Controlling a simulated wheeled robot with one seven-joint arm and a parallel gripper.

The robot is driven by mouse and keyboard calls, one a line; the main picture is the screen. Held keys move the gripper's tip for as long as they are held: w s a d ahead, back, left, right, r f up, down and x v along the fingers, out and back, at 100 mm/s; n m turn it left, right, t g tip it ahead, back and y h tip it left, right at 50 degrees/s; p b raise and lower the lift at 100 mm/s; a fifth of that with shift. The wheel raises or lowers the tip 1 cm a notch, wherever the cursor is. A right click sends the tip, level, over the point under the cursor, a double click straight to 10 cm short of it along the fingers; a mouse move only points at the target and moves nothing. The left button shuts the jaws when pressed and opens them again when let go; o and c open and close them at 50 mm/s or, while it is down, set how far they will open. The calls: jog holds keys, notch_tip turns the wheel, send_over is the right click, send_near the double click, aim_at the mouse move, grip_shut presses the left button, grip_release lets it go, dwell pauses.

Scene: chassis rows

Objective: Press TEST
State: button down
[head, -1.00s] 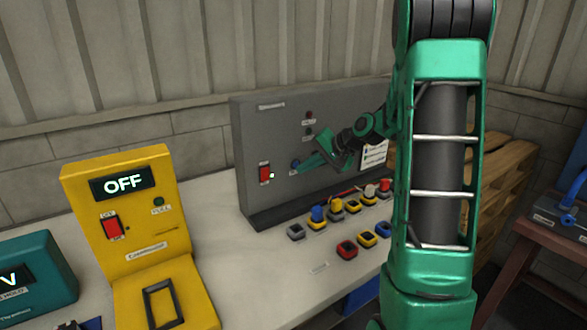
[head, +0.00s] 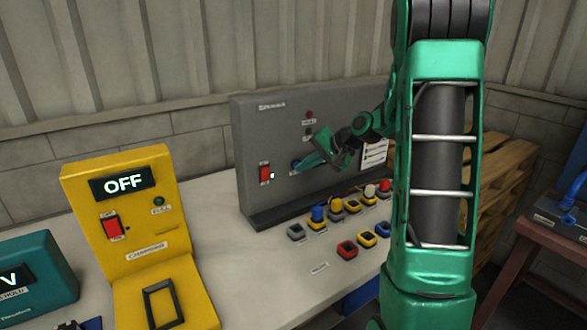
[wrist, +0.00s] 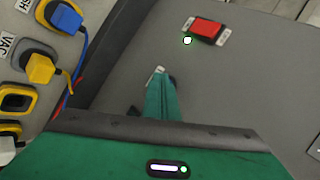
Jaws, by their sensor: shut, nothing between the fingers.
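A grey upright panel (head: 275,125) stands at the back of the bench, and it also fills much of the wrist view (wrist: 250,85). A round blue button (head: 294,164) shows on its face, right of a red rocker switch (head: 265,173). I cannot read the button's label. My gripper (head: 303,163) is shut and empty, with its tips close in front of the panel by the blue button. In the wrist view the shut green fingers (wrist: 158,82) point at the panel and cover most of a dark round part and a small label. I cannot tell whether the tips touch.
The red switch (wrist: 205,28) has a small lit light beside it. Several coloured sockets and plugs (head: 347,248) sit along the panel's foot. A yellow device (head: 150,230) reading OFF and a teal meter (head: 40,265) stand to the left. Bare bench lies between.

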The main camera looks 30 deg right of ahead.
jog(key=shift+s, duration=0.4)
jog(key=s, duration=0.6)
jog(key=shift+d, duration=0.15)
dwell(1.0)
jog(key=s+a+n+g+h, duration=0.1)
jog(key=s+a+g, duration=0.1)
jog(key=s, duration=0.9)
jog(key=s+a+n+g+h, duration=0.1)
jog(key=s+g, duration=0.3)
jog(key=s, duration=0.7)
jog(key=s+a+n+g+h, duration=0.2)
jog(key=s+a+g, duration=0.1)
jog(key=s, duration=0.8)
jog(key=shift+a+f, duration=0.25)
jog(key=shift+f, duration=0.15)
